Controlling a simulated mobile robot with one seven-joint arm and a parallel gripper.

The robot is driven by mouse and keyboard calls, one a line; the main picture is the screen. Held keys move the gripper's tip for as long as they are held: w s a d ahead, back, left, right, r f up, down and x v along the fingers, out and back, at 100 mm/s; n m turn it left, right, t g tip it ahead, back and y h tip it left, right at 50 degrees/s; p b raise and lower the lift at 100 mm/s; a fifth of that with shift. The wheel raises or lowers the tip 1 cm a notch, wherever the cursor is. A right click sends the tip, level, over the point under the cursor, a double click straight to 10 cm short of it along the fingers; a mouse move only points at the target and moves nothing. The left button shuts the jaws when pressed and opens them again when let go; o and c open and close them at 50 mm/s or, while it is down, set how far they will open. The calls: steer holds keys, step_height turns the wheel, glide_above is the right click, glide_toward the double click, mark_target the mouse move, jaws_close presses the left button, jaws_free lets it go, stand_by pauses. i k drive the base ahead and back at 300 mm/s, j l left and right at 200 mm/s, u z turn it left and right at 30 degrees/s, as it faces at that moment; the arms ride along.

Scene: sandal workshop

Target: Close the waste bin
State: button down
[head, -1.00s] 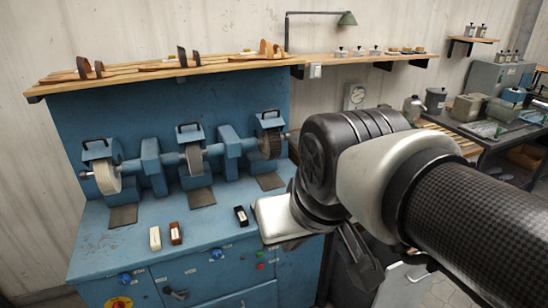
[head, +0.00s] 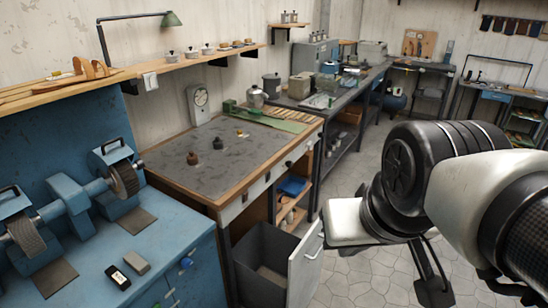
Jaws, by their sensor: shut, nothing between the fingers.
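The waste bin (head: 262,262) is a dark, open-topped box low in the workbench, beside the blue grinding machine. Its pale front panel (head: 304,272) with a handle stands out from the bench front, so the bin is open. I look down into it; its lower part is cut off by the picture's bottom edge. My gripper (head: 433,292) is shut and empty, pointing down over the floor, to the right of the panel and apart from it. My arm partly hides it.
The workbench (head: 190,181) has a grey top with small weights, and open shelves (head: 292,205) right of the bin. The blue grinding machine (head: 180,240) stands left. Tiled floor (head: 365,275) is free between panel and gripper.

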mark_target(275, 268)
steer(key=i+j, duration=0.1)
steer(key=i, duration=0.8)
steer(key=l+z, duration=0.05)
